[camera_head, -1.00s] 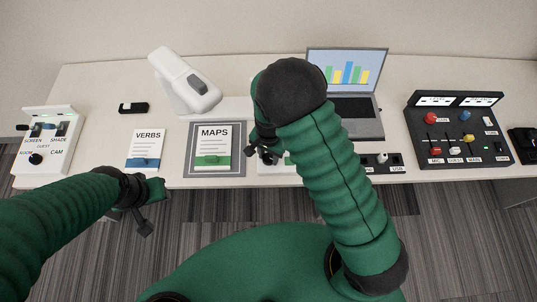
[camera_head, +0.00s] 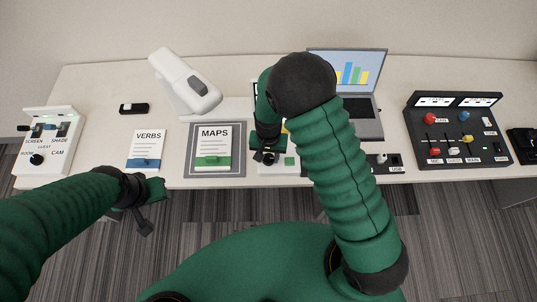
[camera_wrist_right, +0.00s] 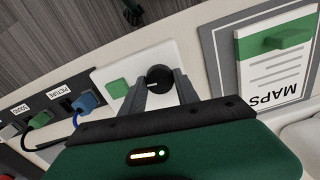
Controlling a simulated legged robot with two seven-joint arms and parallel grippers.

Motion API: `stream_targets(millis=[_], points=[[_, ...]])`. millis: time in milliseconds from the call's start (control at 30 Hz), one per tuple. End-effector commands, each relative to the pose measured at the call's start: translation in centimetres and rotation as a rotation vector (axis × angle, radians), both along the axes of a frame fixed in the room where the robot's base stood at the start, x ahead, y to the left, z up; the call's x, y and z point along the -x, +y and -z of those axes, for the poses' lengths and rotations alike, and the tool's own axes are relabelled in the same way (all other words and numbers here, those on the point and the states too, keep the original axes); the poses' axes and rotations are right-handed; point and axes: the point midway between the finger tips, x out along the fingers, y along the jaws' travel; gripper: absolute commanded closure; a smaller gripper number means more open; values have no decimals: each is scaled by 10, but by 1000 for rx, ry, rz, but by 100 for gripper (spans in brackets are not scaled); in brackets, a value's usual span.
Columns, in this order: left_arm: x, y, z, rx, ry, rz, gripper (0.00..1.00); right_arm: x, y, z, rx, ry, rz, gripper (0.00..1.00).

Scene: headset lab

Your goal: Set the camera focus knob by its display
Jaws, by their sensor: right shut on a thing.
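The black round focus knob (camera_wrist_right: 158,78) with a white mark sits on a white panel (camera_wrist_right: 140,57) beside a green square button (camera_wrist_right: 117,88). The panel also shows at the desk's front edge in the head view (camera_head: 278,170). My right gripper (camera_wrist_right: 160,87) has its fingers on either side of the knob and is shut on it. In the head view my right gripper (camera_head: 264,157) is over the panel's left part. No readable display for the knob shows; my right arm hides part of that area. My left gripper (camera_head: 143,213) hangs in front of the desk, away from everything.
A white document camera (camera_head: 182,85) stands behind the MAPS sheet (camera_head: 213,145) and VERBS sheet (camera_head: 145,148). A laptop (camera_head: 358,110) and black mixer (camera_head: 440,140) are to the right, a white switch panel (camera_head: 62,160) far left. Coloured cable plugs (camera_wrist_right: 85,103) lie close beside the knob panel.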

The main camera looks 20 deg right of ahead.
Motion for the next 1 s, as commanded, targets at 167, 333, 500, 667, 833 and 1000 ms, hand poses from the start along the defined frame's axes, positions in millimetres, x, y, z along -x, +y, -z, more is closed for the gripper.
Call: stream_targets(millis=[167,333,500,667,833,1000], points=[[0,0,-2,0,0,0,64,-1,1,-1,-2,-2,-85,100],[0,0,-2,0,0,0,64,-1,1,-1,-1,-3,-132,100],[0,0,-2,0,0,0,64,-1,1,-1,-1,-3,-146,100],[0,0,-2,0,0,0,64,-1,1,-1,-1,-3,-147,100],[0,0,-2,0,0,0,64,-1,1,-1,-1,-3,-146,58],[0,0,-2,0,0,0,64,-1,1,0,-1,-1,-146,42]])
